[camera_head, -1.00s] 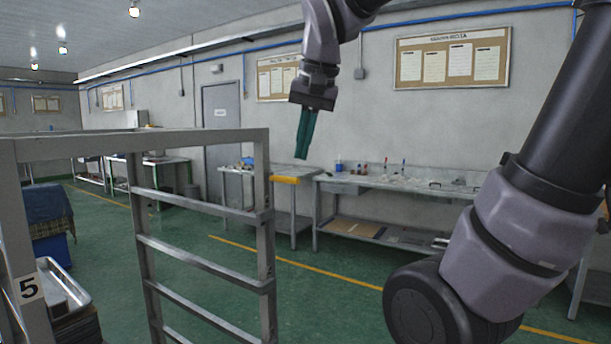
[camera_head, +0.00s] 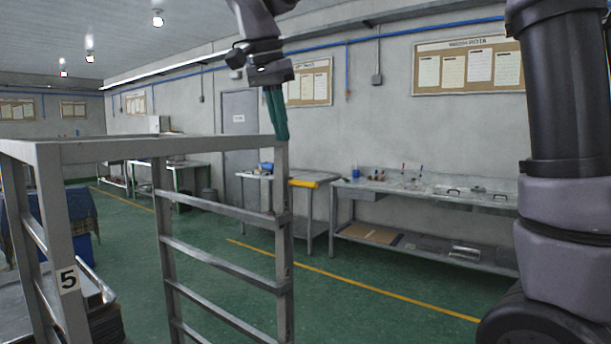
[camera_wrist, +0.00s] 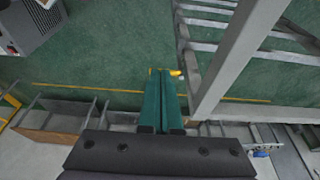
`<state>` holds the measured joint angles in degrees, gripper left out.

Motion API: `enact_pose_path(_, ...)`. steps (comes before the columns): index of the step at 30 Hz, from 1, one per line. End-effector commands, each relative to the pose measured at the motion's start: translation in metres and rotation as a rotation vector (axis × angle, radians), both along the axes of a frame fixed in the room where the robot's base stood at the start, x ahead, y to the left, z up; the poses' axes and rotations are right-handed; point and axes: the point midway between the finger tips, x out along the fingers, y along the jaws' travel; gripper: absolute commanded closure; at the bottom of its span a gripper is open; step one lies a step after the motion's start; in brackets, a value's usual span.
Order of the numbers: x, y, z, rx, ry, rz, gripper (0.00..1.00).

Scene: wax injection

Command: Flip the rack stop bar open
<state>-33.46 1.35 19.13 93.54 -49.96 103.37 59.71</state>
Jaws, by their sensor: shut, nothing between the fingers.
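The grey metal rack (camera_head: 222,147), marked with a 5, stands at the left in the head view, with a top frame and several rungs. Its frame also shows at the right in the wrist view (camera_wrist: 232,58). A small yellow piece (camera_wrist: 176,73) on the rack's side shows just right of my fingertips; I cannot tell whether it is part of the stop bar. In the wrist view the fingers (camera_wrist: 163,72) lie beside the rack post; contact cannot be told.
A blue covered bin (camera_head: 80,245) is behind the rack at left. Green floor (camera_head: 350,310) right of the rack is clear.

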Motion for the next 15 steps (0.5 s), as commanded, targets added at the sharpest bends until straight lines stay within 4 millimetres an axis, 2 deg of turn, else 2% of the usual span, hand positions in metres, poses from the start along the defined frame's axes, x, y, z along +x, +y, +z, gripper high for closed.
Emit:
enact_pose_path(5, 0.001, -0.002, -0.005, -0.001, 0.001, 0.001, 1.00)
enact_pose_path(8, 0.004, -0.004, -0.017, -0.003, 0.001, 0.001, 1.00)
enact_pose_path(15, 0.015, -0.013, -0.065, -0.003, 0.003, 0.001, 1.00)
